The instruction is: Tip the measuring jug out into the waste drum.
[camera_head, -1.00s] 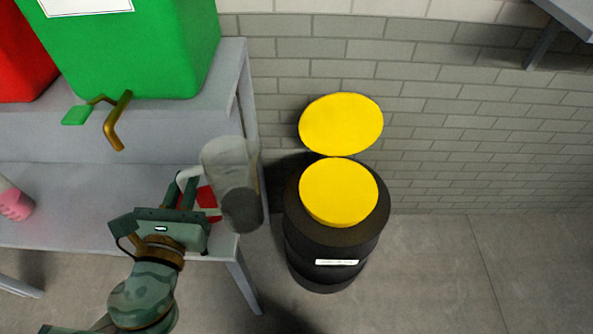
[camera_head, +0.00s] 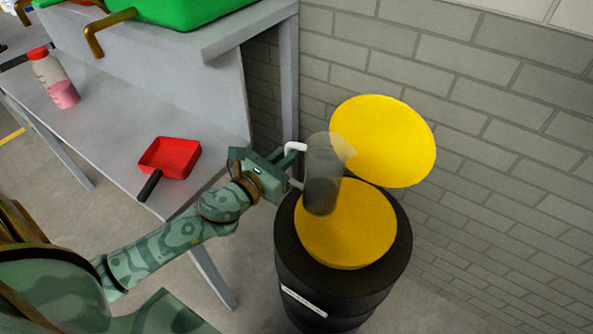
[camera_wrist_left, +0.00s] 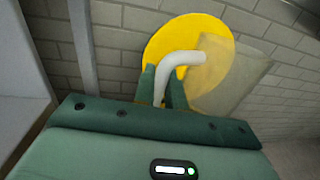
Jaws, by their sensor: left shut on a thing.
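The measuring jug (camera_head: 322,178) is clear with dark grey contents in its lower part and a white handle. It is about upright in the head view, in front of the waste drum's left side. My left gripper (camera_head: 290,165) is shut on its handle; the left wrist view shows the fingers (camera_wrist_left: 162,88) at the white handle and the clear jug wall (camera_wrist_left: 228,75) to the right. The waste drum (camera_head: 340,295) is black with a yellow top (camera_head: 348,225). A yellow round lid (camera_head: 385,140) stands raised behind it. My right gripper is not in view.
The grey bench (camera_head: 110,120) is on the left, with a red scoop or pan (camera_head: 170,157) near its edge and a bottle of pink liquid (camera_head: 55,80). A brick wall is behind the drum.

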